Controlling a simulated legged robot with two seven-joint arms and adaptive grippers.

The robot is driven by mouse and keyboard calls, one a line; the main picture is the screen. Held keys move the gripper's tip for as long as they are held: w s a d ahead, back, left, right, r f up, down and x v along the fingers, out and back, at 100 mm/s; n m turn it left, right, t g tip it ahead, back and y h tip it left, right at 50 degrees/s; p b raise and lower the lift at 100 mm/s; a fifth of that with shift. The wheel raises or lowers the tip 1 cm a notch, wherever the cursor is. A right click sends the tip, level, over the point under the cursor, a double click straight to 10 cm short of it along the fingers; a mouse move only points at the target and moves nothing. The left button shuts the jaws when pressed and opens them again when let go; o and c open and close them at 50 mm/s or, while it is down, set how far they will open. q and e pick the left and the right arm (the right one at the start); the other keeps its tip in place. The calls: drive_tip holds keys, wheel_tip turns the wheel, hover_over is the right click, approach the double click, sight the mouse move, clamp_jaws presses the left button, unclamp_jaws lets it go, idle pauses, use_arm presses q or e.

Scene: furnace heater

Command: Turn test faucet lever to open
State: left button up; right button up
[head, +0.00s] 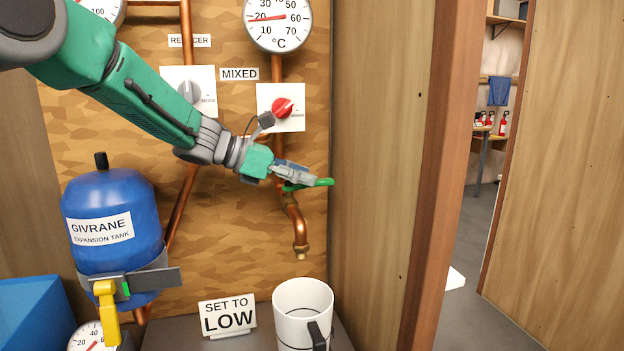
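The test faucet is a copper pipe with a spout (300,240) pointing down on the right of the camouflage-patterned panel. Its green lever (325,183) sticks out to the right, roughly level, above the spout. My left arm reaches in from the upper left. My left gripper (298,174) is at the lever, its grey fingers overlapping the lever's left part in the picture. I cannot tell whether they touch it or how far apart they are. The faucet's valve body is partly hidden behind the gripper. My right gripper is not in view.
A white mug (301,300) stands below the spout. A "SET TO LOW" sign (228,316) is beside it. A red knob (282,108) and a dial thermometer (278,22) are above. A blue expansion tank (112,220) is at left. A wooden wall (385,150) bounds the right.

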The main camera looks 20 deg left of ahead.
use_arm(q)
drive_tip(key=x, duration=0.2)
drive_tip(key=shift+d, duration=0.4)
drive_tip(key=shift+w+a+f, duration=0.1)
drive_tip(key=shift+a, duration=0.55)
clamp_jaws()
drive_tip(key=shift+d+r, duration=0.25)
drive_tip(key=shift+d, duration=0.1)
drive_tip(key=shift+s+f+m+g+h, duration=0.1)
drive_tip(key=shift+s+m+g+h, duration=0.1)
drive_tip(key=shift+m+g+h, duration=0.5)
drive_tip(key=shift+s+d, duration=0.1)
drive_tip(key=shift+d, duration=0.1)
